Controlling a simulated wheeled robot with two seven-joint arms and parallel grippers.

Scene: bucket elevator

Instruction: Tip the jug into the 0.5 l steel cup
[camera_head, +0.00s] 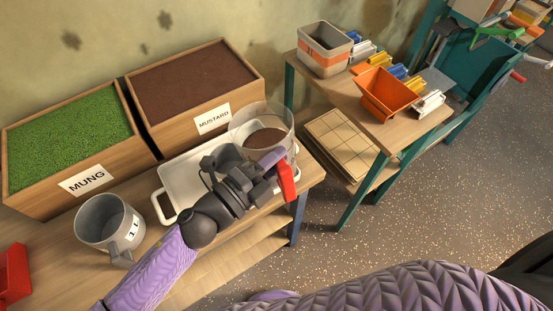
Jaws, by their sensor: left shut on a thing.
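The clear jug (243,123) holds dark brown grain like that in the mustard bin. It is over the right end of the white tray, its mouth facing up; I cannot tell whether it is lifted. My left gripper (264,180) is at the jug's near side, shut on it; the fingers hide the grip. A red piece (287,182) shows beside the fingertips; I cannot tell if it belongs to the jug. A grey steel cup (92,230) stands upright on the left of the table, with a mark that looks like 1 l. My right gripper is out of view.
A white tray (171,177) lies in front of the mung bin (45,207) and mustard bin (177,132). A red object (13,272) sits at the left edge. The right table carries a grey striped bin (324,55), an orange bin (384,100) and several small coloured pieces.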

